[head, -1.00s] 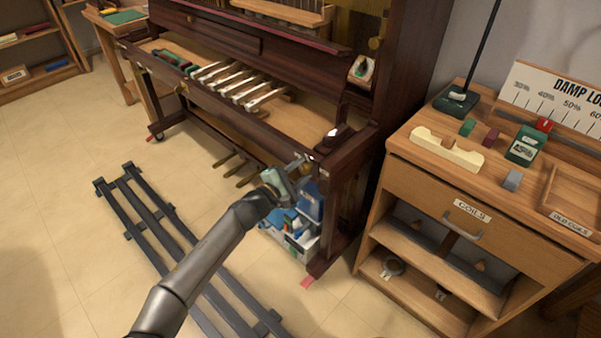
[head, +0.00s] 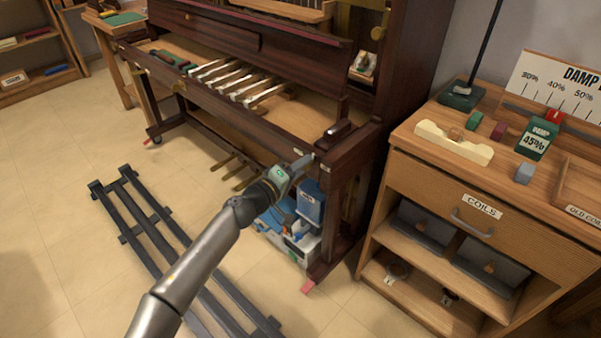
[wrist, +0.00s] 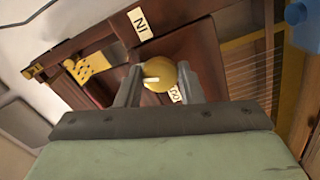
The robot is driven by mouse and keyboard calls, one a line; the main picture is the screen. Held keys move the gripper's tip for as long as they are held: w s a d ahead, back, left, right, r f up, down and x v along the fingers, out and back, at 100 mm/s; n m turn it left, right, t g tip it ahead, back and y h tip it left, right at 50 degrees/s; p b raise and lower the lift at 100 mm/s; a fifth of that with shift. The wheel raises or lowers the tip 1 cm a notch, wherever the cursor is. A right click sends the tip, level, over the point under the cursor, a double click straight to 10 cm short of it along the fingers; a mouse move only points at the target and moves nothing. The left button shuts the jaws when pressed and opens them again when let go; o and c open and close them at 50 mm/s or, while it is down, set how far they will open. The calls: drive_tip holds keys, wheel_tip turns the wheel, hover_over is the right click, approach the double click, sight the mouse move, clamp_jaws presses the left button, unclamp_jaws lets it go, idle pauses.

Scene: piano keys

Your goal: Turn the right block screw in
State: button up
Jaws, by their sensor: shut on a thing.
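In the wrist view, the right block screw shows as a round brass knob (wrist: 159,74) with a pale mark across its face. My gripper (wrist: 160,80) has one finger on each side of the knob and is shut on it. In the head view my gripper (head: 303,163) is at the front edge of the piano's right end, below the dark right block (head: 338,130); the knob is hidden there. A white IN label (wrist: 140,24) shows upside down beyond the knob. A second label (wrist: 175,94) is partly hidden behind the knob and finger.
A blue box (head: 310,205) and other items stand under the piano (head: 365,150), close below my gripper. A dark slatted rack (head: 135,215) lies on the floor. A wooden cabinet (head: 480,180) with a COILS drawer stands at the right.

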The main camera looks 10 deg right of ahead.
drive_tip(key=shift+m+b, duration=5.7)
drive_tip(key=shift+m, duration=1.3)
drive_tip(key=o, duration=1)
drive_tip(key=shift+a, duration=0.1)
drive_tip(key=p+v, duration=0.3)
drive_tip(key=v, duration=1.4)
drive_tip(key=shift+s+a, duration=0.1)
drive_tip(key=shift+s, duration=0.1)
